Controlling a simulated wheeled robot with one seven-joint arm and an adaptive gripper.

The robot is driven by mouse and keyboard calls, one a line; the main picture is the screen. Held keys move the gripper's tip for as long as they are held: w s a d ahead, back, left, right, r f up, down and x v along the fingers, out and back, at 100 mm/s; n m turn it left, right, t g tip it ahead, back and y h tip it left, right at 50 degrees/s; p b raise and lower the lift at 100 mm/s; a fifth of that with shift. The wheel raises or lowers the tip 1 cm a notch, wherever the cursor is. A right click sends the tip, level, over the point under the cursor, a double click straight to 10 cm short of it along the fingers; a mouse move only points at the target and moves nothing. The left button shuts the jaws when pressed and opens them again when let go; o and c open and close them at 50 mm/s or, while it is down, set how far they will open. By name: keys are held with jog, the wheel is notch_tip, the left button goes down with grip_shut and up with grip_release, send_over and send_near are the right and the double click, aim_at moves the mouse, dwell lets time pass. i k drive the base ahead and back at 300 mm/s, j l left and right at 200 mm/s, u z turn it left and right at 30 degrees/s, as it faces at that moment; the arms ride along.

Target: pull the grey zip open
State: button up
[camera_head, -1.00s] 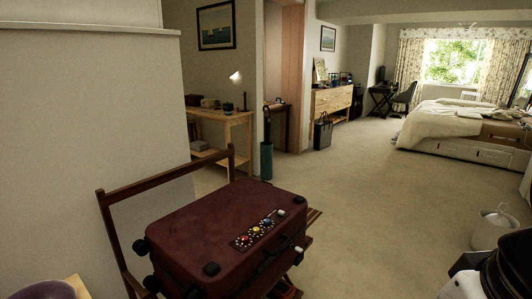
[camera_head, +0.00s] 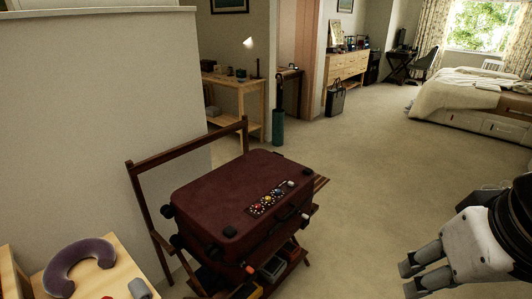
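A dark red suitcase (camera_head: 225,190) lies closed and flat on a dark wooden rack (camera_head: 145,195), left of the middle of the view. A strip with coloured round pieces (camera_head: 268,199) lies on its top near the right edge. I cannot clearly make out the grey zip; the suitcase's side seam is small and shadowed. My gripper (camera_head: 408,279) is at the lower right, well to the right of the suitcase and apart from it. Its two fingers point left, with a gap between them and nothing held.
A wooden table (camera_head: 125,262) with a purple neck pillow (camera_head: 75,263) stands at the lower left. Several items sit on the rack's lower shelf. A wall (camera_head: 90,110) rises behind. Carpet (camera_head: 370,190) is clear to the right, with a bed (camera_head: 475,105) beyond.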

aim_at(306, 217)
jog(key=u, duration=0.65)
jog(key=i+l+u, duration=0.1)
jog(key=i+l+z, duration=0.1)
jog(key=z, duration=0.15)
jog(key=i+l+z, duration=0.1)
jog(key=z, duration=0.15)
jog(key=l, duration=0.1)
